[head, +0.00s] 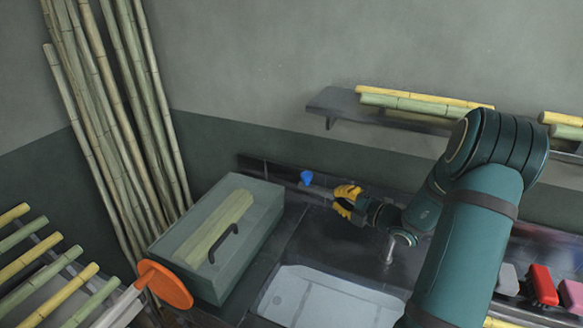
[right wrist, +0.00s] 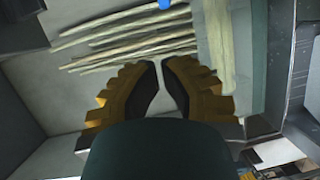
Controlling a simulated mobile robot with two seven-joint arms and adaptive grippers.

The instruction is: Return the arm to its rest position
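My right arm comes in from the right in the head view, a thick green arm bent at the elbow. Its right gripper (head: 346,200) has yellow-orange fingers and is over the dark counter behind the sink, pointing left. In the right wrist view the gripper (right wrist: 160,72) shows a narrow gap between its dark finger pads. Nothing shows held between them. My left arm and left gripper are not in view.
A sink (head: 330,300) with a tap (head: 388,248) lies near the gripper. A small blue object (head: 306,177) is just left of the fingers. A wall shelf (head: 330,103) carries cane pieces.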

